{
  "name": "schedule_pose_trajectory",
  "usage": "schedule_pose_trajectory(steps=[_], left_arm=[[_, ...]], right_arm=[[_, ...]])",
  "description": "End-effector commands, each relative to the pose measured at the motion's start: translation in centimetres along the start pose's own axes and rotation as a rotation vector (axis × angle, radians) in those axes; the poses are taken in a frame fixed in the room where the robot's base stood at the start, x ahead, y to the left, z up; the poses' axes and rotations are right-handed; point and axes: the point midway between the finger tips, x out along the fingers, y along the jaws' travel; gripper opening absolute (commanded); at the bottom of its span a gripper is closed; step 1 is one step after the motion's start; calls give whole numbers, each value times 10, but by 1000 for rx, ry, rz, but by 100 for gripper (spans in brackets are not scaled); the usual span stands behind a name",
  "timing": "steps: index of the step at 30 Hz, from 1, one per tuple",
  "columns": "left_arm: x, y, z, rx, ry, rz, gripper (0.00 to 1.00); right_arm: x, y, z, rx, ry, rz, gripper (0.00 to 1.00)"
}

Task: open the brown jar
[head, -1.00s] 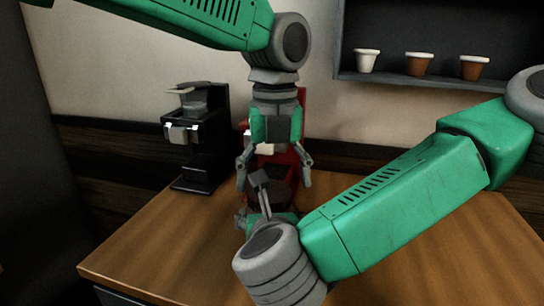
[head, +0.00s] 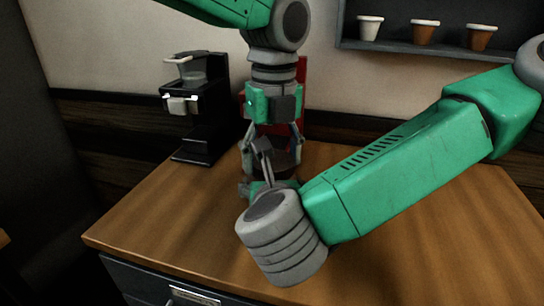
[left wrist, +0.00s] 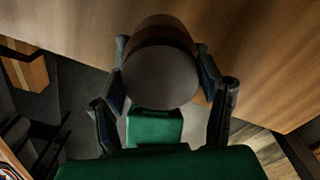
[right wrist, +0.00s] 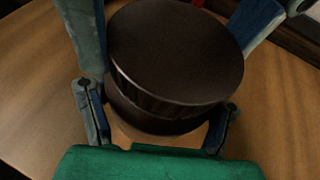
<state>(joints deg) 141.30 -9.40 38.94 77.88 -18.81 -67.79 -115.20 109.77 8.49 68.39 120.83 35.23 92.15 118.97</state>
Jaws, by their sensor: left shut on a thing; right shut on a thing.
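In the left wrist view, a round dark face (left wrist: 160,77) fills the space between the fingers. My left gripper (head: 273,148) points down from above and is shut on the jar. My right gripper (head: 258,170) reaches in low at the front, shut on the jar, with its fingers on both sides of it. The exact contact points are hidden.
A black brewer (head: 200,110) stands at the back left. A red machine (head: 302,95) is behind my left gripper. A wall shelf (head: 400,50) holds three cups. The wooden table (head: 430,245) is clear at the right. A drawer handle (head: 195,297) shows below its front edge.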

Motion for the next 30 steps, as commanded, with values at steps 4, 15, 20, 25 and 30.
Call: schedule_pose_trajectory(steps=[4, 15, 20, 25, 30], left_arm=[[-1, -8, -2, -377, 2, -15, 27], [-2, -3, 5, -1300, 7, -14, 28], [-2, 0, 8, -1487, 7, -14, 27], [-2, 2, 10, -1518, 4, -15, 27], [-2, 2, 10, -1516, 4, -14, 65]], right_arm=[[-5, 10, 2, -6, -6, 29, 0], [-6, 10, 1, -10, -5, 33, 0], [-6, 9, 1, -8, -5, 29, 0], [-6, 8, 2, -6, -5, 25, 0], [-5, 7, 2, -4, -6, 21, 0]])
